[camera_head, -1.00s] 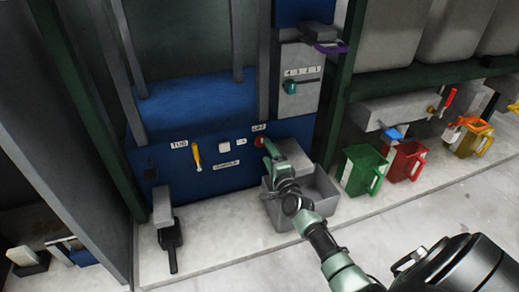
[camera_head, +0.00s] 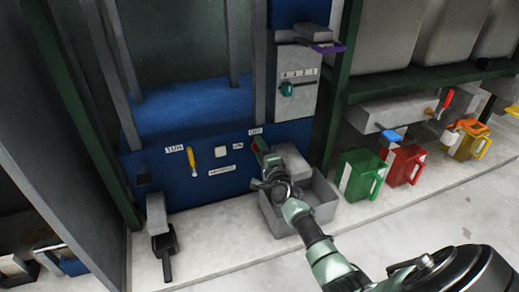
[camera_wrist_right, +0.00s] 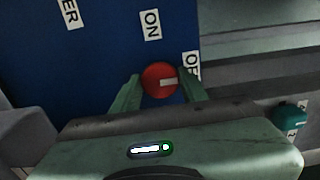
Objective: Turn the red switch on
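The red switch (camera_wrist_right: 158,79) is a round knob on the blue press panel (camera_wrist_right: 95,70). Its white mark points right, towards the label that starts with "O", partly covered by a finger and seemingly "OFF" (camera_wrist_right: 192,66). The "ON" label (camera_wrist_right: 150,25) is above it in the wrist view. My right gripper (camera_wrist_right: 160,82) has one finger on each side of the knob; it looks open, with little gap, and I cannot tell if it touches. In the head view my right gripper (camera_head: 264,153) covers most of the switch (camera_head: 254,147). My left gripper is not in view.
A grey bin (camera_head: 325,205) stands below my right gripper. A yellow lever (camera_head: 191,158) and a white button (camera_head: 221,148) are on the panel. A teal knob (camera_head: 287,89) is on the grey box above. Green (camera_head: 358,175) and red (camera_head: 404,167) jugs stand at right.

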